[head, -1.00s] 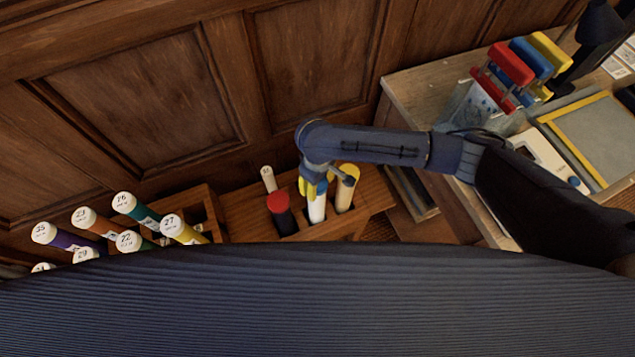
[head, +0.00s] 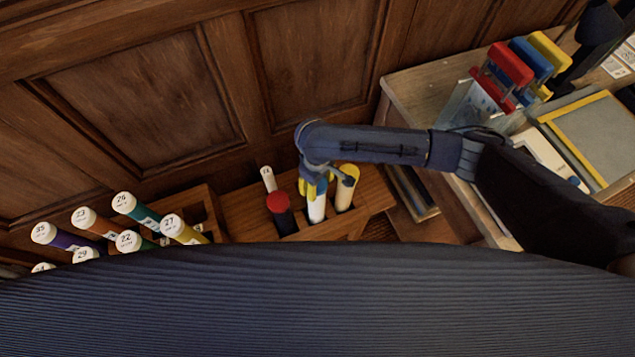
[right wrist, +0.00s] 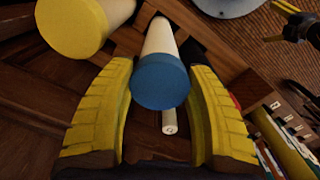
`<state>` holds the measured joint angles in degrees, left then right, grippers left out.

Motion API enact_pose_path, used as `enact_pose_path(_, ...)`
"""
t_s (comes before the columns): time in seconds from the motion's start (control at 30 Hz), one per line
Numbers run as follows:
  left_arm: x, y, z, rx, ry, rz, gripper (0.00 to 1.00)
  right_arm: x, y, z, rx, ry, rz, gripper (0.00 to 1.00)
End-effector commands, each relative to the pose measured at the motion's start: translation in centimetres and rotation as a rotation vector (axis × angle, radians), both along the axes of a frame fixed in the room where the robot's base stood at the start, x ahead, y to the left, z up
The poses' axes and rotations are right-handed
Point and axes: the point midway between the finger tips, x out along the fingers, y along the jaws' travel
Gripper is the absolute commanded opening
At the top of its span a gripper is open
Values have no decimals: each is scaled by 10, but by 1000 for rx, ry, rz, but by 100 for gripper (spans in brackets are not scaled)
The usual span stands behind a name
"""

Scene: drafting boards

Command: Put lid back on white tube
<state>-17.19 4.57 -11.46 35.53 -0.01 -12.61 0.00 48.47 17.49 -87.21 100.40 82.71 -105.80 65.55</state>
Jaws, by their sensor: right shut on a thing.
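The white tube (head: 317,211) stands in the wooden rack between a black tube with a red lid and a cream tube with a yellow lid. The blue lid (right wrist: 160,82) is at the end of the white tube, in line with it in the right wrist view; how far it is seated I cannot tell. My right gripper (head: 317,188) comes down over it from above, its yellow fingers on either side, shut on the blue lid. My left gripper (right wrist: 280,22) shows small at the top right of the right wrist view, its yellow fingertips apart.
The red-lidded tube (head: 280,209) and yellow-lidded tube (head: 346,190) stand close on either side. A thin white roll (head: 268,178) is behind. Numbered tubes (head: 128,240) fill another rack at left. A desk (head: 412,92) with coloured-handled items is at right.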

Motion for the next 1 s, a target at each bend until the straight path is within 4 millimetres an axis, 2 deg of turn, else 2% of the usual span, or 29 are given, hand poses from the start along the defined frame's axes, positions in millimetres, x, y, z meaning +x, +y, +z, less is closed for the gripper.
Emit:
enact_pose_path(0.87, 0, 0, 0, 0, 0, 0, 100, 0, 0, -1, -1, -1, 0, 43)
enact_pose_path(0.9, 0, 0, 0, 0, 0, 0, 100, 0, 0, -1, -1, -1, 0, 57)
enact_pose_path(1.0, 0, 0, 0, 0, 0, 0, 100, 0, 0, -1, 0, 0, 0, 68)
